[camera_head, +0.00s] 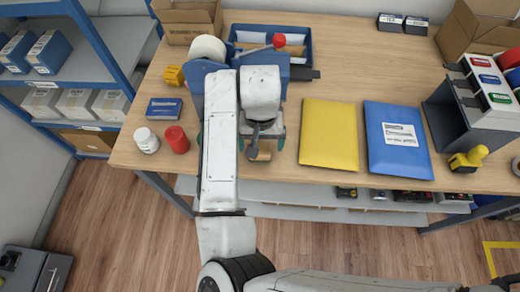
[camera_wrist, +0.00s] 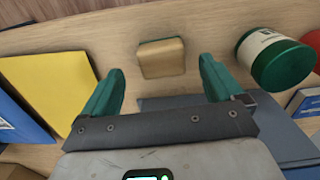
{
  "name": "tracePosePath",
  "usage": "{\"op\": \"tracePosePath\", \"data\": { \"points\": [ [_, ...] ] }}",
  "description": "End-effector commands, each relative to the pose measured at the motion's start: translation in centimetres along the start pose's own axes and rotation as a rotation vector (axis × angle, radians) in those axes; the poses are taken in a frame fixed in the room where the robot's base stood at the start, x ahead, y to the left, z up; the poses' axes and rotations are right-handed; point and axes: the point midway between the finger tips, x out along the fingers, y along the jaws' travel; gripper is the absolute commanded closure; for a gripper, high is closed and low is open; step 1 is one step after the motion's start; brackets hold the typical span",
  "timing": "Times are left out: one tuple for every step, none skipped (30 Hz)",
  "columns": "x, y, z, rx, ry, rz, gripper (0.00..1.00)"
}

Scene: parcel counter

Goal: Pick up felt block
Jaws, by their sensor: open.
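The felt block (camera_wrist: 162,58) is a small squarish block with a tan top and a dark green edge, lying on the wooden counter. In the wrist view it sits between and just beyond the two green fingertips of my gripper (camera_wrist: 161,70), with clear space on both sides. In the head view the felt block (camera_head: 264,154) shows partly below my gripper (camera_head: 261,144), near the counter's front edge. My wrist and gripper hide the rest of it there. My gripper is open and holds nothing.
A yellow envelope (camera_head: 329,134) and a blue one (camera_head: 398,140) lie to the right. A green-lidded jar (camera_wrist: 276,56) stands close beside my right finger in the wrist view. A red container (camera_head: 176,139) and white bottle (camera_head: 146,140) stand left. A blue tape dispenser (camera_head: 196,76) stands behind.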

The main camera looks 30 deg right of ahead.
Motion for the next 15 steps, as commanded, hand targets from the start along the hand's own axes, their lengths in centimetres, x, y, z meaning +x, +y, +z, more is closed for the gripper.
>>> {"op": "tracePosePath", "data": {
  "points": [
    [0.4, 0.0, 0.0, -0.001, -0.003, 0.001, 0.06],
    [0.8, -0.1, -0.1, -0.002, -0.004, 0.0, 0.06],
    [1.4, -0.1, -0.2, -0.002, -0.004, 0.0, 0.06],
    [1.9, -0.2, -0.3, -0.002, -0.005, 0.0, 0.06],
    [2.3, -0.2, -0.4, -0.002, -0.004, 0.0, 0.06],
    [3.0, -0.2, -0.4, -0.003, -0.003, 0.001, 0.06],
    [3.3, -0.2, -0.4, -0.002, -0.002, 0.001, 0.06],
    [3.6, -0.2, -0.4, -0.001, -0.003, 0.0, 0.06],
    [4.0, -0.2, -0.4, -0.001, -0.002, 0.0, 0.06],
    [4.1, -0.2, -0.4, -0.001, -0.001, 0.0, 0.06],
    [4.3, -0.2, -0.4, -0.001, 0.0, -0.001, 0.06],
    [4.4, -0.2, -0.4, -0.001, 0.0, -0.001, 0.06],
    [4.4, -0.2, -0.4, -0.001, 0.0, -0.001, 0.06],
    [4.4, -0.2, -0.4, 0.0, 0.0, -0.001, 0.06],
    [4.4, -0.2, -0.4, 0.0, 0.0, -0.001, 0.06]
  ]
}}
